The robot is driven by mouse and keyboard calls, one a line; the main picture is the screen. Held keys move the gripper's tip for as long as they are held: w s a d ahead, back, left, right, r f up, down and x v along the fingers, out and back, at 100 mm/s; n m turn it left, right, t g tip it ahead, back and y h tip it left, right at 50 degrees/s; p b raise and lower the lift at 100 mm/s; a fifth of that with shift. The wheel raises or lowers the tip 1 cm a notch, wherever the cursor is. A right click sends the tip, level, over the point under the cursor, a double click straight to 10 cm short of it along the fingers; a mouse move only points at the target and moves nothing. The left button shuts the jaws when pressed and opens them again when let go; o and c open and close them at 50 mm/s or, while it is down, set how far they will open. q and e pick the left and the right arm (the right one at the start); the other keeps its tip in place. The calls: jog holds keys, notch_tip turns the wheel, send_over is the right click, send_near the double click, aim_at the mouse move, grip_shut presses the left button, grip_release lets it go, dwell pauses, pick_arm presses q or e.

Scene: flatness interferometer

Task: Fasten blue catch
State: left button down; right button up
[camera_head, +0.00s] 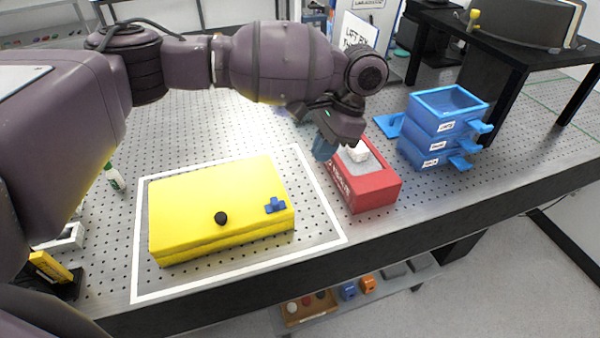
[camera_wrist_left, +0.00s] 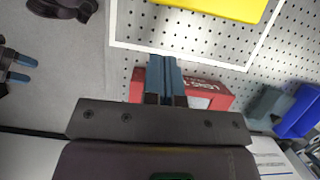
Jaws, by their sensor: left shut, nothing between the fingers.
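The blue catch (camera_head: 275,205) is a small cross-shaped piece at the right end of the yellow case (camera_head: 212,200). The case lies closed on the perforated table inside a white outline. In the left wrist view only a corner of the yellow case (camera_wrist_left: 225,8) shows, and the catch is out of sight. My left gripper (camera_head: 325,148) is shut and empty, above and to the right of the catch, by the red box (camera_head: 372,192). Its blue fingers (camera_wrist_left: 165,80) are together in front of the red box. My right gripper (camera_wrist_left: 20,68) shows at the left of that view, its blue fingers apart.
A black knob (camera_head: 221,218) stands on the case. Stacked blue trays (camera_head: 440,130) with handles stand at the right. The table's front edge runs close below the case.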

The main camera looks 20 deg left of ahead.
aim_at(281, 204)
pick_arm(q)
jog(key=s+a+f, duration=0.1)
jog(key=f, duration=0.2)
jog(key=s+a+f, duration=0.1)
jog(key=a+f, duration=0.1)
jog(key=s+a+f+p, duration=0.1)
jog(key=a+f, duration=0.1)
jog(key=f, duration=0.1)
jog(key=shift+s+a+f, duration=0.2)
jog(key=shift+s+f, duration=0.15)
jog(key=shift+s, duration=0.05)
jog(key=shift+s+a+f, duration=0.1)
jog(key=shift+s+a, duration=0.15)
jog(key=shift+a, duration=0.05)
